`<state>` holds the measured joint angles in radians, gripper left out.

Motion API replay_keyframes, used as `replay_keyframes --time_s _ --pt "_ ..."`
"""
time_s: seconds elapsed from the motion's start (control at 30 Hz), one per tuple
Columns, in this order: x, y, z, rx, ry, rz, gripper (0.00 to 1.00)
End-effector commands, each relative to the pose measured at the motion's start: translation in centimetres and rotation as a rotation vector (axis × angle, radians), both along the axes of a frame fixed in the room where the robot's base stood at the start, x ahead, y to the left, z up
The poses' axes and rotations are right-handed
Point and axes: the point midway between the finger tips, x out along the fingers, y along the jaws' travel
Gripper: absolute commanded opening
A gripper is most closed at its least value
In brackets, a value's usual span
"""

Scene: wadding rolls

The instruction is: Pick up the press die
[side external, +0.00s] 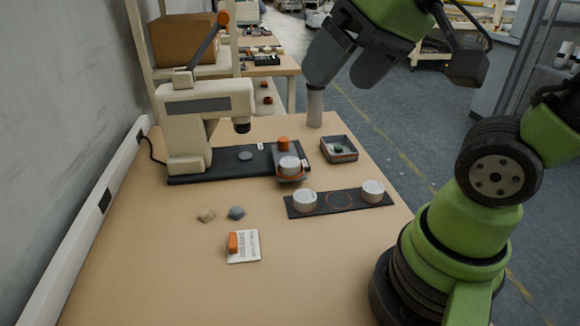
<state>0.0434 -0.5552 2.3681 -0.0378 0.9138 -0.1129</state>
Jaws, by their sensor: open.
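I cannot tell for certain which piece is the press die. A short orange cylinder (283,143) stands at the right end of the press's dark base. A white round piece (289,163) sits in an orange-edged holder just in front of it. A small orange block (233,243) rests on a printed white card (244,252) nearer the front. My gripper (345,84) is open, high over the far right part of the table, apart from all of these. Nothing shows between its dark fingers.
A cream press (205,105) with an orange-knobbed lever stands at left. Two white rolls (305,199) (372,189) sit on a dark strip (338,212). A grey tray (340,157) holds small pieces. A pale cylinder (315,110) stands below my gripper.

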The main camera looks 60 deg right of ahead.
Motion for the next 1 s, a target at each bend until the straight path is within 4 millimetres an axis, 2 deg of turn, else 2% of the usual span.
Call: replay_keyframes --time_s 0.03,0.17,0.27,0.37,0.5,0.6,0.73,0.8,1.0 --pt "1.6 -0.6 -0.1 -0.033 0.037 0.019 0.84" --pt "5.8 -2.6 -0.9 -0.123 0.117 0.097 0.84" --pt "8.8 -4.4 -2.3 -0.180 0.184 0.163 0.84" --pt "11.6 -6.4 -4.4 -0.227 0.250 0.233 0.84" --pt "14.9 -9.4 -8.5 -0.275 0.346 0.339 0.84" --pt "16.5 -11.5 -11.8 -0.296 0.407 0.414 0.84" --pt "17.5 -13.6 -15.5 -0.311 0.464 0.495 0.84" --pt "17.7 -14.3 -16.9 -0.315 0.484 0.527 0.84" --pt "17.9 -15.0 -19.4 -0.315 0.507 0.561 0.84"
